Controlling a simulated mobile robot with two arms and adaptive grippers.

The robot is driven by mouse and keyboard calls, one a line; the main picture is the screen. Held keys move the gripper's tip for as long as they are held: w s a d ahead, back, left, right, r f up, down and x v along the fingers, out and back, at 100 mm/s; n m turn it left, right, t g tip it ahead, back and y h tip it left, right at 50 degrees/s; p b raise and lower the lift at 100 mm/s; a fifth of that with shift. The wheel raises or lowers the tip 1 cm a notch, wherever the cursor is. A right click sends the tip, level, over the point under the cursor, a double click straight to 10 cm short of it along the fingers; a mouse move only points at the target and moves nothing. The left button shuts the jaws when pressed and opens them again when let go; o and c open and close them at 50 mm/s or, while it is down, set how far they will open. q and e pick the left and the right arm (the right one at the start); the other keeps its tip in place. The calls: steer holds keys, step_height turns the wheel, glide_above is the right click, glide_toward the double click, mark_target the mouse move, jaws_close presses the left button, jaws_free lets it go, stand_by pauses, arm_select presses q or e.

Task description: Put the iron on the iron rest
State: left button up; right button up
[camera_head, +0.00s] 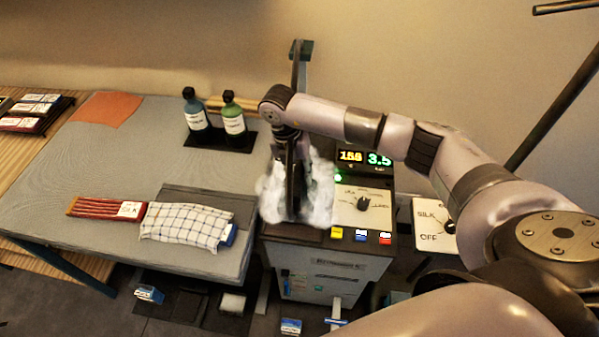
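My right arm reaches in from the right, and its gripper (290,145) points down over the left part of the steam station (318,262). A dark narrow upright shape (293,188) stands under the gripper, wrapped in white steam (319,190). It may be the iron, but its outline is hard to make out. The gripper's fingers are seen edge-on and merge with this dark shape, so their opening does not show. The iron rest cannot be made out; steam and the gripper cover the station's left top. My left gripper is out of view.
Left is a grey ironing surface (110,165) with a checked cloth (186,224), red sticks (100,208), a blue bottle (196,118) and a green bottle (233,122). An orange cloth (107,109) lies at the back. The station's dial panel (350,210) is right of the steam.

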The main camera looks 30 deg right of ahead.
steer(key=o, duration=0.4)
steer(key=shift+c, duration=0.2)
steer(key=shift+r, duration=0.25)
steer(key=shift+w+r, duration=0.1)
steer(key=shift+r, duration=0.1)
step_height(320, 180, up, 11)
steer(key=w+a+b, duration=0.1)
steer(key=b, duration=0.2)
steer(key=shift+a+b, duration=0.4)
steer(key=shift+w+r, duration=0.1)
